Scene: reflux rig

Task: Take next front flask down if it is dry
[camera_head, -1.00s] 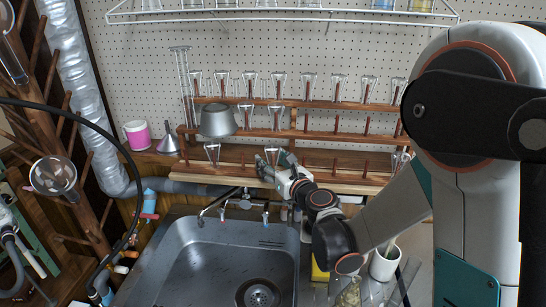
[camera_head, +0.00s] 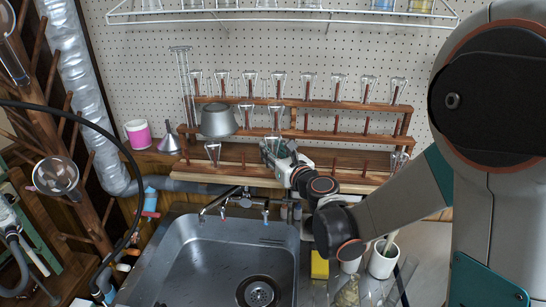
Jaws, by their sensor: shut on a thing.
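A wooden peg rack (camera_head: 345,153) with three tiers stands behind the sink, holding several clear upside-down flasks. My gripper (camera_head: 273,152) is at the front tier, left of the rack's middle, shut on a clear flask (camera_head: 268,146). The gripper partly hides this flask, and I cannot tell whether it is clear of its peg or whether it is wet. In the front tier, another flask (camera_head: 213,152) hangs at the left and one (camera_head: 399,160) at the right end. Several bare pegs stand between my gripper and the right end.
A metal beaker (camera_head: 217,121) and two flasks (camera_head: 276,116) sit on the middle tier; several flasks fill the top tier. The steel sink (camera_head: 200,262) is below. A white cup (camera_head: 383,260) and glassware stand right of the sink. A wire shelf (camera_head: 280,14) hangs above.

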